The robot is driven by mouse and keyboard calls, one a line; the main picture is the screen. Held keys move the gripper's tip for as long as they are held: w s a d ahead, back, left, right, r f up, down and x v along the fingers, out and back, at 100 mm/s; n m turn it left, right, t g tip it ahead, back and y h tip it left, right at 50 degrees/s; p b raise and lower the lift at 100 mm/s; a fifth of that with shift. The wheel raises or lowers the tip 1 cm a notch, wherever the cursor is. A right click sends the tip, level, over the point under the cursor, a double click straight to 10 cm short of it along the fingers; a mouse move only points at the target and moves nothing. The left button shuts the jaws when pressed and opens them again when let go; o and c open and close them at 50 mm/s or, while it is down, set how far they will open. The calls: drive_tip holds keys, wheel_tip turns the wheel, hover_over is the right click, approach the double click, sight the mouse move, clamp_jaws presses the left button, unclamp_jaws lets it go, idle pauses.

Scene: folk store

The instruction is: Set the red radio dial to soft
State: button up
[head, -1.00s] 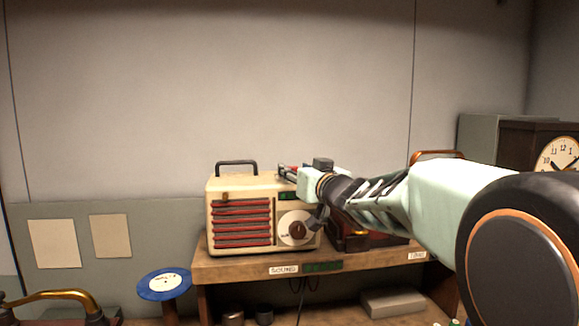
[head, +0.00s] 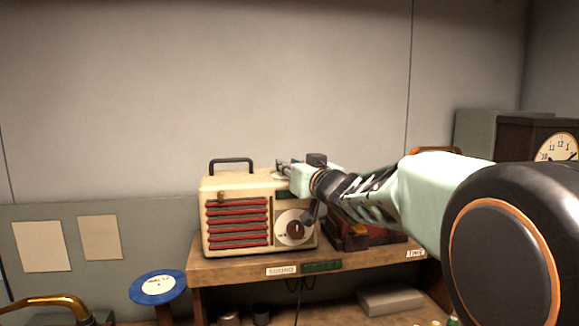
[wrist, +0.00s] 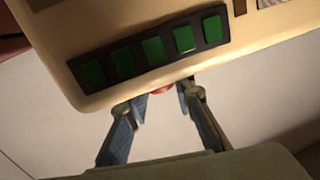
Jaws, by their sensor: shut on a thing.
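The cream radio (head: 286,188) with a red slatted grille (head: 237,224) stands on the wooden shelf. A brown round knob (head: 295,230) sits on a pale disc at its front right. My gripper (head: 284,167) is at the radio's upper right edge. In the wrist view my gripper (wrist: 160,95) has its two fingers on either side of a small red part (wrist: 160,92), shut on it. That part is mostly hidden by the radio's edge, so its setting cannot be read. A row of green squares (wrist: 152,48) in a dark strip lies just above the fingers.
The wooden shelf (head: 230,271) carries labels on its front edge. A dark red-brown device (head: 350,240) stands right of the radio, behind my arm. A blue disc (head: 158,288) is at lower left. A clock (head: 556,148) stands at far right.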

clamp_jaws()
drive_tip(key=b, duration=0.4)
drive_tip(key=shift+f+m+h, duration=0.25)
drive_tip(key=shift+m+h, duration=0.15)
drive_tip(key=m+t+h+b, duration=0.1)
drive_tip(key=b, duration=0.5)
drive_tip(key=shift+h+b, duration=0.3)
drive_tip(key=shift+b, duration=0.05)
drive_tip(key=b, duration=0.4)
drive_tip(key=shift+s+a+m+h, duration=0.1)
drive_tip(key=shift+a+m+h, duration=0.1)
drive_tip(key=shift+m+h, duration=0.15)
drive_tip(key=h+b, duration=0.1)
drive_tip(key=b, duration=0.3)
drive_tip(key=shift+d+m+t+h+b, duration=0.15)
drive_tip(key=shift+m+t+h+b, duration=0.15)
drive_tip(key=shift+m+h+b, duration=0.1)
drive_tip(key=m+h+b, duration=0.1)
drive_tip(key=b, duration=0.3)
drive_tip(key=shift+r+h, duration=0.1)
drive_tip(key=shift+h, duration=0.15)
drive_tip(key=shift+r+m+h+b, duration=0.2)
drive_tip(key=shift+m+h+b, duration=0.7)
drive_tip(key=shift+h, duration=0.5)
drive_tip(key=shift+m+h, duration=0.85)
drive_tip(key=shift+h, duration=0.55)
